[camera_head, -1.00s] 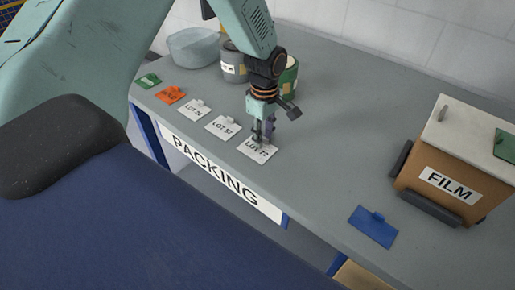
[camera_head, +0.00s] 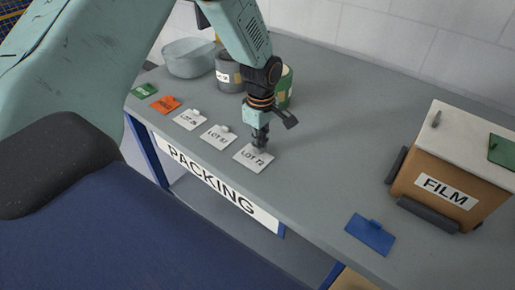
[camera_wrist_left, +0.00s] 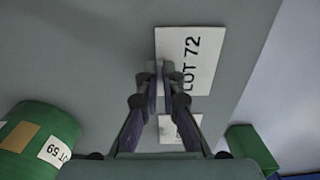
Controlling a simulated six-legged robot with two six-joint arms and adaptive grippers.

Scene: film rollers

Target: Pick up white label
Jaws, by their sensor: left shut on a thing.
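The white label reading LOT 72 (camera_head: 245,156) lies at the near edge of the grey table, at the right end of a row of labels. It also shows in the left wrist view (camera_wrist_left: 203,50). My left gripper (camera_head: 260,143) points down at its back edge. In the left wrist view my left gripper's fingers (camera_wrist_left: 160,82) are shut on the label's raised tab, which they mostly hide. The label looks flat on the table; I cannot tell any gap below it. Two other white labels (camera_head: 218,137) (camera_head: 190,120) lie to its left. My right gripper is not in view.
An orange label (camera_head: 165,104) and a green label (camera_head: 145,90) continue the row. A FILM box (camera_head: 450,183) and a blue label (camera_head: 370,234) are at right. The table's middle is clear.

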